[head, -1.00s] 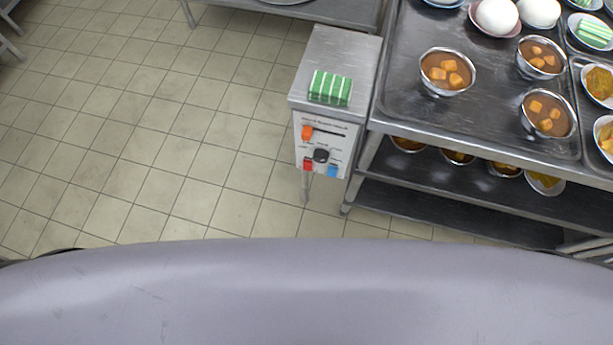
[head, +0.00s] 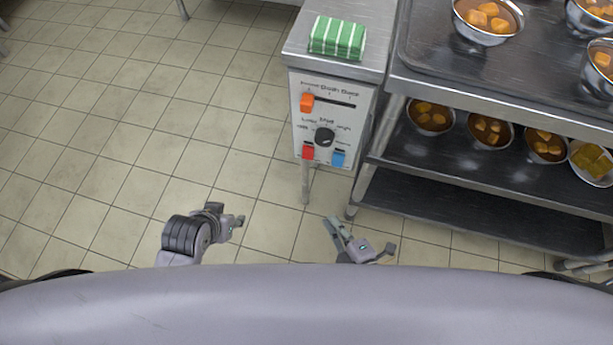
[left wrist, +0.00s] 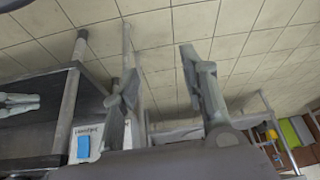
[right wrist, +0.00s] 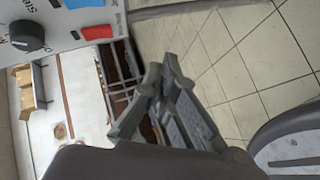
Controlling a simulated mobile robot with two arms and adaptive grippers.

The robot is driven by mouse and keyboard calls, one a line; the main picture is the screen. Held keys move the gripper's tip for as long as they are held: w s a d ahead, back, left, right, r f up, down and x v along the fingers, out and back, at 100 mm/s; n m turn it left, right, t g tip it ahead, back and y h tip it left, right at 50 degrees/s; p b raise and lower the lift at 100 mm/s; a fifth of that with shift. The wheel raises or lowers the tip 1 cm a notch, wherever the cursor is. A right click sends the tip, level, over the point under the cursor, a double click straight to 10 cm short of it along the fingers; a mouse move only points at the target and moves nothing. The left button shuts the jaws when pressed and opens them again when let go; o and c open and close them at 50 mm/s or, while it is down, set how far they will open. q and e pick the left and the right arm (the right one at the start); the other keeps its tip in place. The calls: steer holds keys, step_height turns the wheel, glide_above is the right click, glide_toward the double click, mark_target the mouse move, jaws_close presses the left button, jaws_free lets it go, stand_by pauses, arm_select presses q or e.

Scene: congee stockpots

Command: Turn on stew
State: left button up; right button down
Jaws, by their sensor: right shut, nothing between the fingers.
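The control box's front panel (head: 333,125) faces me in the head view. It carries an orange slider (head: 307,103) at the left of its slot, a black knob (head: 324,137), a red switch (head: 308,152) and a blue switch (head: 338,158).
A green-and-white striped block (head: 337,38) lies on top of the box. A metal cart (head: 480,85) with bowls of food on its tray and lower shelf stands close on the right. The tiled floor (head: 120,120) on the left is clear.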

arm_select(q)
step_height(320, 180, up, 6)
steer(key=t+b, duration=0.1)
steer(key=b, duration=0.2)
steer(key=shift+s, duration=0.45)
arm_select(e)
steer(key=a+r+n+t+y, duration=0.2)
steer(key=a+r+n, duration=0.1)
steer(key=r, duration=0.2)
steer(key=shift+w+r, duration=0.4)
arm_select(q)
steer(key=shift+a, duration=0.1)
arm_select(e)
steer(key=shift+a, duration=0.15)
steer(key=b, duration=0.4)
glide_toward(308, 153)
steer(key=w+a+f, duration=0.3)
steer(key=w+a, duration=0.1)
steer(key=a, duration=0.2)
arm_select(q)
steer(key=w+d+r+t+h, duration=0.2)
steer(key=w+d+r+t, duration=0.3)
steer(key=w+r+t, duration=0.4)
steer(key=shift+w+r+t+h, duration=0.4)
steer(key=shift+w+r, duration=0.95)
steer(key=shift+r, duration=0.35)
arm_select(e)
steer(key=shift+w+d+r, duration=0.2)
steer(key=shift+w+d, duration=0.05)
steer(key=shift+d, duration=0.05)
